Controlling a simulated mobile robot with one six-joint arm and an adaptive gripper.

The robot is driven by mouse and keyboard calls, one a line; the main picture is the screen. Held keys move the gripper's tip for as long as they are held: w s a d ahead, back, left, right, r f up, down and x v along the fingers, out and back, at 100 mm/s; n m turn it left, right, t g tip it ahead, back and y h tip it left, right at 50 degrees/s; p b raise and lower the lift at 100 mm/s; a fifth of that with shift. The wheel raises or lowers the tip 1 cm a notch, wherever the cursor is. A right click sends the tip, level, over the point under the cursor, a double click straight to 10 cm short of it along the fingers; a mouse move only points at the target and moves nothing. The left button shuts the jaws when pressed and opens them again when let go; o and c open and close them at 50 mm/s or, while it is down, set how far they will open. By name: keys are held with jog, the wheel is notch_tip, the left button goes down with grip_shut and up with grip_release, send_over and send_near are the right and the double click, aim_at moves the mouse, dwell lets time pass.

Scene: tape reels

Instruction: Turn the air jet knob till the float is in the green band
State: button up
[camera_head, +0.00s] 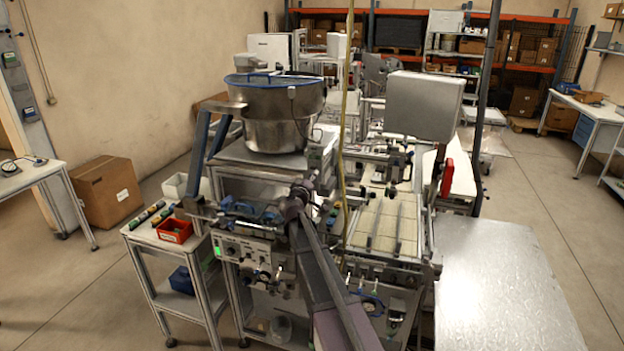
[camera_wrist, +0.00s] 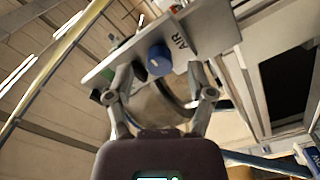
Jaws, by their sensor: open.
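The blue air jet knob (camera_wrist: 159,61) sticks out from a pale plate marked AIR (camera_wrist: 205,30) in the wrist view. My gripper (camera_wrist: 160,86) is open, with one finger on either side of the knob in the picture. I cannot tell whether either finger touches it. In the head view my gripper (camera_head: 293,204) is at the front of the feeder machine, and the knob cannot be picked out.
A steel bowl feeder (camera_head: 278,120) stands above the work area. A control panel (camera_head: 245,250) is on the machine's front. A side table (camera_head: 150,236) with a red bin (camera_head: 174,231) stands left. A bare metal table (camera_head: 500,285) stands right.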

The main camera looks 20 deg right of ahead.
jog(key=shift+w+d, duration=0.35)
jog(key=shift+w, duration=0.15)
grip_shut()
jog(key=shift+n, duration=0.5)
jog(key=n, duration=1.5)
jog(key=shift+r, duration=0.1)
